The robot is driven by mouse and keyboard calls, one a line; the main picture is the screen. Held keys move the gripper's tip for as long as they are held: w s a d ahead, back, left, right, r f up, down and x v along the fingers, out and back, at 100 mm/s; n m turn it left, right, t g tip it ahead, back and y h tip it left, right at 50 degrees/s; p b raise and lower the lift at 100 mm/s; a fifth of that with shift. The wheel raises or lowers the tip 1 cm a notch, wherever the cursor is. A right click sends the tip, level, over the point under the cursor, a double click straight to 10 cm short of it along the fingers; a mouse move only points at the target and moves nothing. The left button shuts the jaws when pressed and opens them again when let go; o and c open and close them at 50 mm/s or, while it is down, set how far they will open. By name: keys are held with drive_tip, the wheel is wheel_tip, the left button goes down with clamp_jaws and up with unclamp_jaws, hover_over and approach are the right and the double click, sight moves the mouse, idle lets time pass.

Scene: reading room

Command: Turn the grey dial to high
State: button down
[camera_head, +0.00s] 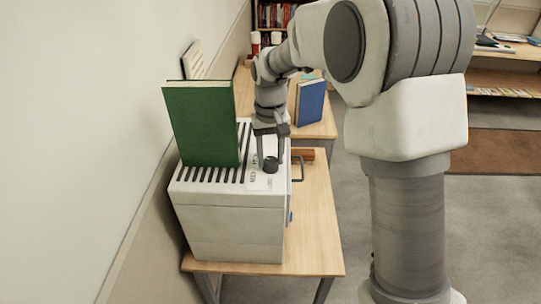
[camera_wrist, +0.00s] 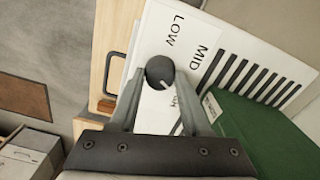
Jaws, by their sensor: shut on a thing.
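The grey dial (camera_head: 270,165) is a dark round knob on the top right of a white slotted box (camera_head: 228,222). In the wrist view the dial (camera_wrist: 160,70) sits between my fingertips, with LOW and MID printed beside it. A third label is mostly hidden by a finger and the dial. A pale pointer mark on the dial faces the lower right, towards that third label. My gripper (camera_head: 270,158) points down from above and is shut on the dial; its fingers also show in the wrist view (camera_wrist: 160,88).
A green book (camera_head: 203,122) stands on the box, left of my gripper. The wooden table (camera_head: 318,225) is bare to the right. A blue book (camera_head: 310,103) stands on a table behind.

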sight(271, 160)
drive_tip(key=shift+c, duration=1.8)
unclamp_jaws()
drive_tip(key=shift+r, duration=0.15)
wheel_tip(271, 160, up, 17)
drive_tip(key=shift+r, duration=0.15)
drive_tip(key=s+d+r+m+t, duration=0.1)
drive_tip(key=s+d+r+t, duration=0.2)
drive_tip(key=s+d, duration=0.75)
drive_tip(key=s+d+f+t, duration=0.1)
drive_tip(key=s+d+f, duration=0.1)
drive_tip(key=s, duration=0.5)
drive_tip(key=s+d+f+m+t, duration=0.1)
drive_tip(key=s+f, duration=0.4)
drive_tip(key=s, duration=0.2)
drive_tip(key=shift+s+d+f+t, duration=0.2)
drive_tip(key=shift+d+t, duration=0.1)
drive_tip(key=shift+d, duration=0.05)
